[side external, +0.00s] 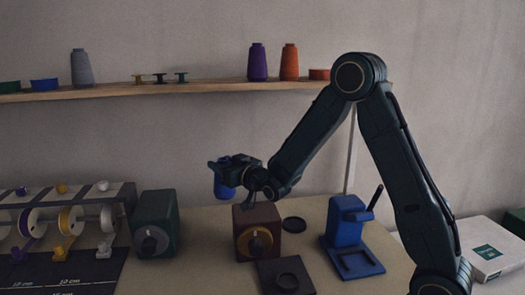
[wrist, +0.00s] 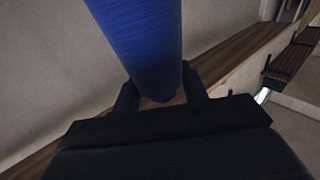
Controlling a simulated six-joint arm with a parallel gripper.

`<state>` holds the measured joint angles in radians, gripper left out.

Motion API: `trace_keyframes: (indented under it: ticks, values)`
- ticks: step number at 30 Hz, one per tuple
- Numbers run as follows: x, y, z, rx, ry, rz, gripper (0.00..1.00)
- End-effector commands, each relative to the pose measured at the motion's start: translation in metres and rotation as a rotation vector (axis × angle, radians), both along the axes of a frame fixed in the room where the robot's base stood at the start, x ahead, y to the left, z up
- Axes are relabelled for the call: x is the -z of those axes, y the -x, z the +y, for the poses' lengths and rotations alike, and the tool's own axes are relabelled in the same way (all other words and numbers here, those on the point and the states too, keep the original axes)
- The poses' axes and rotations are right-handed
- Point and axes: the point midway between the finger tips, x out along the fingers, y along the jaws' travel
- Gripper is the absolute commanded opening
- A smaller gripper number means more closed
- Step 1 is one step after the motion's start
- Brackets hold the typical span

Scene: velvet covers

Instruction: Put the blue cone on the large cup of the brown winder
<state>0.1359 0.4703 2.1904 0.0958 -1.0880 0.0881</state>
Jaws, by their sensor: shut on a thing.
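The blue cone (side external: 222,185) hangs between the jaws of my gripper (side external: 222,165), in the air to the upper left of the brown winder (side external: 257,232). In the wrist view the blue cone (wrist: 140,40) fills the top middle, between the two dark fingers of my gripper (wrist: 160,92), which is shut on it. The brown winder is a box with a yellowish dial on its front. A dark plate with a raised ring (side external: 288,284) lies in front of it. I cannot tell surely which part is the large cup.
A green box (side external: 155,223) with a dial stands left of the brown winder, and a blue stand (side external: 350,236) to its right. A dark disc (side external: 294,224) lies between. Spools on a rack (side external: 65,220) are at the left. A shelf (side external: 200,88) with cones runs behind.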

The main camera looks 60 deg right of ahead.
Motion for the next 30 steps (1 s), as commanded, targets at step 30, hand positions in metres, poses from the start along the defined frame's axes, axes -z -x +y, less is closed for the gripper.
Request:
trace_keyframes:
  ticks: [30]
  values:
    - [0.002, 0.111, -0.241, 0.465, 0.001, -0.001, 0.08]
